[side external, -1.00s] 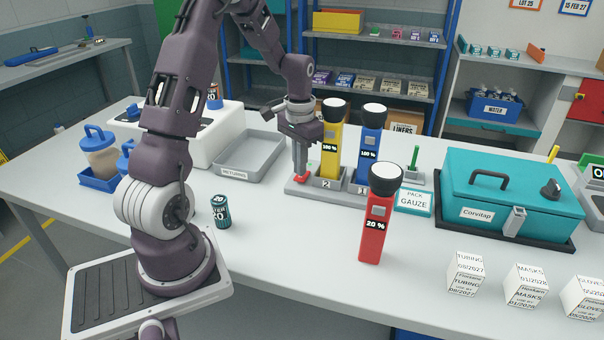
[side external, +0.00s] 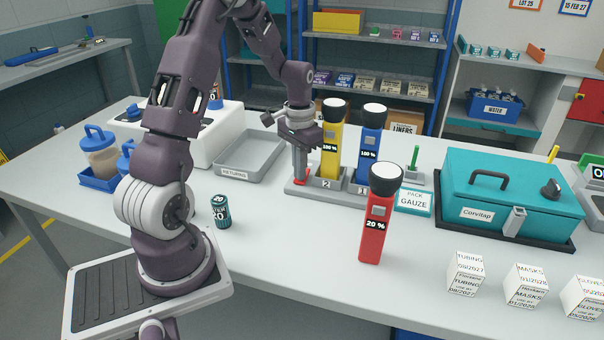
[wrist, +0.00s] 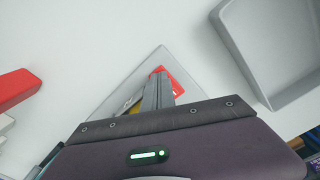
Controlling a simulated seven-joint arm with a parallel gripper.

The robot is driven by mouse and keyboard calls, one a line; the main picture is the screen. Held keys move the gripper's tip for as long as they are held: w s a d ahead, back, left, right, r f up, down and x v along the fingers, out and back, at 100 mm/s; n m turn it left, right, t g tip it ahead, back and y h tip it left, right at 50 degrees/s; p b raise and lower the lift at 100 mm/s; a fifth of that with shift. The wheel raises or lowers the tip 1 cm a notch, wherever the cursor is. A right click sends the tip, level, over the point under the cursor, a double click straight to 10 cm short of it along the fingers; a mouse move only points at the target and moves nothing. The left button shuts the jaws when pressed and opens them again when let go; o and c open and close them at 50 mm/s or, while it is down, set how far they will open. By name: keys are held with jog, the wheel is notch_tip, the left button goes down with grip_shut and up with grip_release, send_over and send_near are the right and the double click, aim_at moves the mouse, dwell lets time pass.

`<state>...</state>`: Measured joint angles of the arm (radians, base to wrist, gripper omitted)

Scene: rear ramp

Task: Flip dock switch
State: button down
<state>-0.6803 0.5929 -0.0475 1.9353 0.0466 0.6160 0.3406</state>
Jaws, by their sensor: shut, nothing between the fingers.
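The dock (side external: 328,196) is a grey base on the table with slots labelled 2 and 1. A yellow torch (side external: 330,150) marked 100 % stands in slot 2 and a blue torch (side external: 369,150) marked 100 % in slot 1. The dock's red switch (side external: 301,182) is at its left end; it also shows in the wrist view (wrist: 177,84). My gripper (side external: 300,178) is shut and empty, pointing down with its fingertips at the switch, and partly covers it. Whether they touch I cannot tell. A red torch (side external: 376,220) marked 20 % stands on the table in front.
A grey returns tray (side external: 250,158) lies close to the left of my gripper. A teal case (side external: 505,190) and a gauze pack (side external: 414,202) are to the right. A dark can (side external: 221,211) and several white boxes (side external: 466,273) stand nearer the front.

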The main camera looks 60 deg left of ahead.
notch_tip(320, 180, up, 7)
dwell(0.6)
jog(key=s+d+r+t, duration=0.1)
jog(key=s+d+r, duration=0.1)
jog(key=d+r, duration=0.4)
jog(key=s+d+r+t, duration=0.1)
jog(key=s+d+r, duration=0.25)
jog(key=d, duration=0.45)
jog(key=s+d+r+m+t, duration=0.3)
jog(key=s+d, duration=0.6)
jog(key=s, duration=0.3)
jog(key=shift+d+t, duration=0.15)
jog(key=shift+t, duration=0.15)
